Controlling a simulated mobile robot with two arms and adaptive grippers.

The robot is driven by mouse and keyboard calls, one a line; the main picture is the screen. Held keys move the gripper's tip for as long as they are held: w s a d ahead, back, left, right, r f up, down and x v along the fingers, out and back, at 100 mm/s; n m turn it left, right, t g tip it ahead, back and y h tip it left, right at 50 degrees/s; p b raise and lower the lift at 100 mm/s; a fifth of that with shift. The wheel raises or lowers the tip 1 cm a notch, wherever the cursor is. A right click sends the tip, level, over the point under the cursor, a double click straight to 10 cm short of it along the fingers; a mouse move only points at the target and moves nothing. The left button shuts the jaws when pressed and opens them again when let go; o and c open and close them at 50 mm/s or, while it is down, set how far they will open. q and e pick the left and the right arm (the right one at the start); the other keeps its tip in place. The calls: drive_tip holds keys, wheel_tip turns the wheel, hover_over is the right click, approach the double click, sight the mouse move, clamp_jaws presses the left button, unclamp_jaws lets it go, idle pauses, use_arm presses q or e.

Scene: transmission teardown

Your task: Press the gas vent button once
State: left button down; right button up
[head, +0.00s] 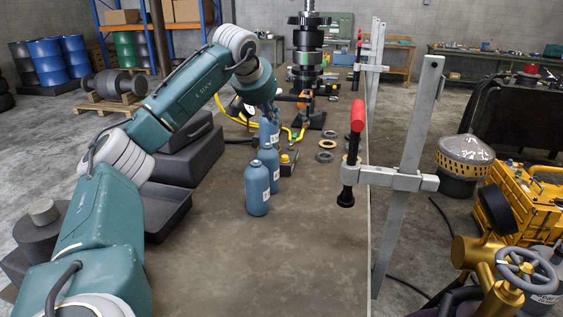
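A small yellow and black box (287,162) with a knob-like top stands on the workbench (290,250), just right of the blue bottles. It may carry the gas vent button, but it is too small to tell. My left arm reaches in from the left, bends over the bench and points down behind the bottles. My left gripper (272,112) is at its far end, small and partly hidden, beyond the box and apart from it in the picture. Its fingers cannot be made out. My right gripper is not in view.
A red-handled clamp (357,115) stands at the right edge. The near bench is clear.

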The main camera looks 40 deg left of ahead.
use_arm(q)
drive_tip(key=shift+f, duration=0.25)
drive_tip(key=p, duration=0.1)
hover_over(285, 158)
drive_tip(key=a, duration=0.2)
drive_tip(key=f, duration=0.7)
drive_tip(key=shift+s+d+f, duration=0.1)
drive_tip(key=shift+s+f, duration=0.1)
wheel_tip(285, 158, down, 3)
drive_tip(key=shift+w+d+f+p, duration=0.1)
drive_tip(key=shift+f+p, duration=0.1)
drive_tip(key=shift+p, duration=0.2)
drive_tip(key=shift+d+f, duration=0.1)
drive_tip(key=shift+f, duration=0.4)
